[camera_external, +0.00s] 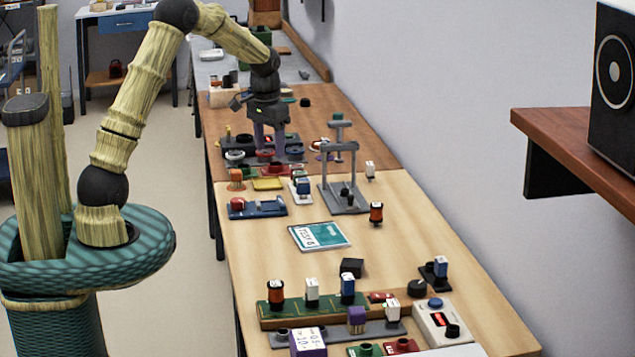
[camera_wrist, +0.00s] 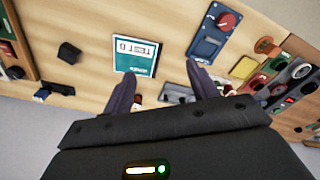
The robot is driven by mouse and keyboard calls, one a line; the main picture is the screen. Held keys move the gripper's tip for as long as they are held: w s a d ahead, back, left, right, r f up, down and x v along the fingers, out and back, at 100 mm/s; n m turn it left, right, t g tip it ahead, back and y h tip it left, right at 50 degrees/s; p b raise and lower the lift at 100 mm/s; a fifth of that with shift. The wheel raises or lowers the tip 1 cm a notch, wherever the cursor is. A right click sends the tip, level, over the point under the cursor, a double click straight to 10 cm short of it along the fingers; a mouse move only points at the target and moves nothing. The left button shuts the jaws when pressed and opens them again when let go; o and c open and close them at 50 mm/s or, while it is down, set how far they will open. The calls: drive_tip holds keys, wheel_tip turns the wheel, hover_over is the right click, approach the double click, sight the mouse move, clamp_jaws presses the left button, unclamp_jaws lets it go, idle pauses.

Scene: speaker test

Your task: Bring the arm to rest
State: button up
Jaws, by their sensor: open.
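My arm (camera_external: 133,80) reaches from its base at the left out over the long workbench, with its wrist bent down. My gripper (camera_external: 271,147) points down over the far part of the bench, among the coloured parts there. In the wrist view my gripper (camera_wrist: 162,72) has its two dark purple fingers well apart, and I see nothing clamped between them. The bench surface and parts of a grey stand (camera_wrist: 178,91) show in the gap. The exact height of the fingertips above the parts is hard to tell.
Below the gripper are a dark rack with round parts (camera_external: 236,155) and a red block (camera_external: 275,170). A grey gantry stand (camera_external: 340,185) is nearby at the right. A teal-and-white card (camera_external: 320,236) lies on the bench. A speaker (camera_external: 613,70) stands on a wall shelf (camera_external: 570,135).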

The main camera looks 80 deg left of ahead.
drive_tip(key=s+d+r+m+t+p, duration=0.1)
drive_tip(key=d+m, duration=0.1)
drive_tip(key=d, duration=0.8)
drive_tip(key=s+d+r+m+p, duration=0.1)
drive_tip(key=d+r+m, duration=0.1)
drive_tip(key=d, duration=0.8)
drive_tip(key=s+d+m+t+p, duration=0.1)
drive_tip(key=s+d+m, duration=0.1)
drive_tip(key=s+d, duration=0.6)
drive_tip(key=d, duration=0.3)
drive_tip(key=shift+s+d+p, duration=0.3)
drive_tip(key=shift+d+p, duration=0.1)
drive_tip(key=shift+f, duration=0.15)
drive_tip(key=s+b+x, duration=0.1)
drive_tip(key=b+x, duration=0.5)
drive_tip(key=s+b+x, duration=0.1)
drive_tip(key=b+x, duration=0.4)
drive_tip(key=b, duration=0.1)
drive_tip(key=s+f+b+x, duration=0.1)
drive_tip(key=s+b+x, duration=0.1)
drive_tip(key=b+x, duration=0.4)
drive_tip(key=shift+w+d+f, duration=0.1)
drive_tip(key=shift+d+f, duration=0.2)
drive_tip(key=shift+r, duration=0.15)
